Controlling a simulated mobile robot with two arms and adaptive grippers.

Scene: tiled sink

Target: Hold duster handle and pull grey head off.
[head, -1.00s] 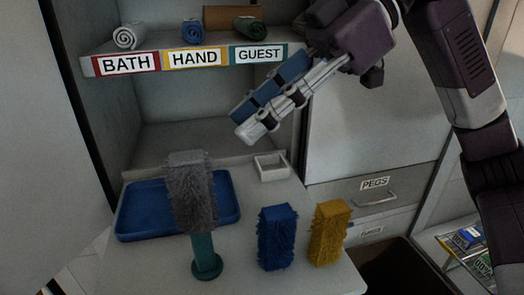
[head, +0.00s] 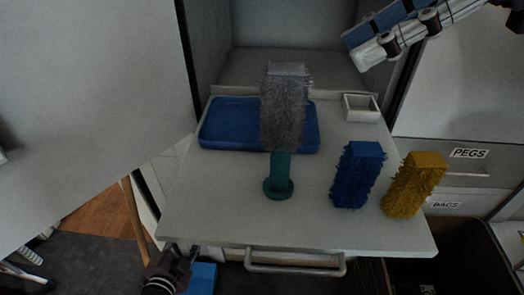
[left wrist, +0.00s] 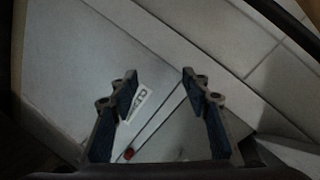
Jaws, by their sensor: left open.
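The duster stands upright on the pull-out shelf, apart from both grippers. Its fuzzy grey head (head: 285,108) sits on a teal handle (head: 280,172) with a round foot. The head hides the handle's top. My right gripper (head: 355,52) is at the upper right of the head view, above and right of the duster. Its fingers lie nearly in line with the view, so its opening is unclear. My left gripper (left wrist: 160,80) is open and empty in the left wrist view, over pale panels. No duster shows there.
A blue fuzzy head (head: 358,176) and a yellow one (head: 414,186) stand right of the duster. A blue tray (head: 225,128) lies behind it, and a small white box (head: 361,108) at the back right. The shelf (head: 220,215) has a handle (head: 295,268) below its front edge. A pale door panel (head: 90,100) stands left.

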